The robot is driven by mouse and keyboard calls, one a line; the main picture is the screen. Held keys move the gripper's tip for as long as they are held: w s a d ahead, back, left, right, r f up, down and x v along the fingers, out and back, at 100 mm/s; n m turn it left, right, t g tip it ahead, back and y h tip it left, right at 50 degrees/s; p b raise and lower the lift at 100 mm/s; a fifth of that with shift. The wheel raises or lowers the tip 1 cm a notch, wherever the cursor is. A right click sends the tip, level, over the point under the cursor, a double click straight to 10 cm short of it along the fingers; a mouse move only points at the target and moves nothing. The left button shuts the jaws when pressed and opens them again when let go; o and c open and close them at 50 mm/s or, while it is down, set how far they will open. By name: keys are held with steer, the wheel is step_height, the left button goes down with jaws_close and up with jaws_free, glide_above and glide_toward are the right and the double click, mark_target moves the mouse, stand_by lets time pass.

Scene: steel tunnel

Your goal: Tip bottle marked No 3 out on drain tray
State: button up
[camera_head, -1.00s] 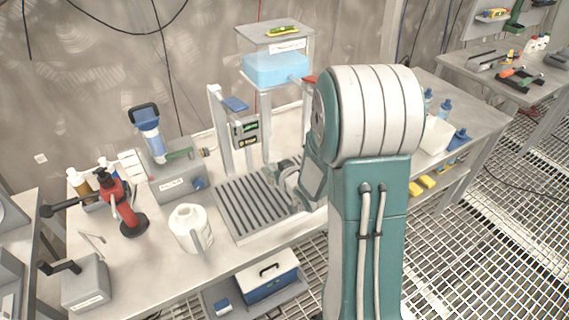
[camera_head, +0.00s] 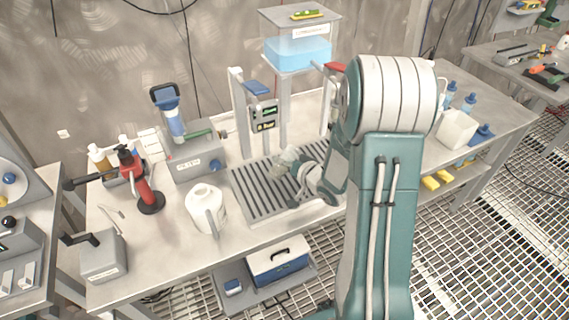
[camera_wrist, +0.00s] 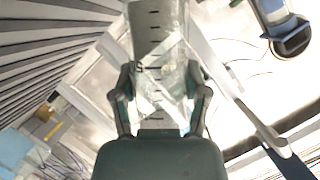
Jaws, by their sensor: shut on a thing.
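My gripper (camera_head: 292,176) reaches over the slatted grey drain tray (camera_head: 246,196) in the middle of the bench. It is shut on a clear, pale bottle (camera_head: 286,160), seen small and tilted in the head view. In the wrist view the bottle (camera_wrist: 158,45) lies between the two fingers of my gripper (camera_wrist: 160,100), with dark graduation marks along its wall. A No 3 mark cannot be read. The tray's slats (camera_wrist: 45,60) fill the upper left of the wrist view. Whether liquid is in the bottle or running out cannot be told.
A white jug (camera_head: 205,208) stands left of the tray. A red stand (camera_head: 140,185) and a grey box with a blue-topped cylinder (camera_head: 190,155) are further left. A tank of blue liquid (camera_head: 297,52) rises behind the tray. A white container (camera_head: 457,130) and blue-capped bottles (camera_head: 470,102) stand right.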

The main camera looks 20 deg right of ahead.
steer(key=shift+a+f+m+t+y, duration=0.15)
steer(key=shift+m+y, duration=0.1)
steer(key=shift+m, duration=0.2)
steer(key=shift+f+m+t+y, duration=0.15)
steer(key=shift+m+y, duration=0.1)
steer(key=shift+m, duration=0.2)
steer(key=shift+r, duration=0.1)
steer(key=shift+f+m+y, duration=0.4)
steer(key=shift+m+y, duration=0.1)
steer(key=shift+m, duration=0.4)
steer(key=shift+f+m+t+y, duration=0.4)
steer(key=shift+f+m+t, duration=0.1)
steer(key=shift+m, duration=0.5)
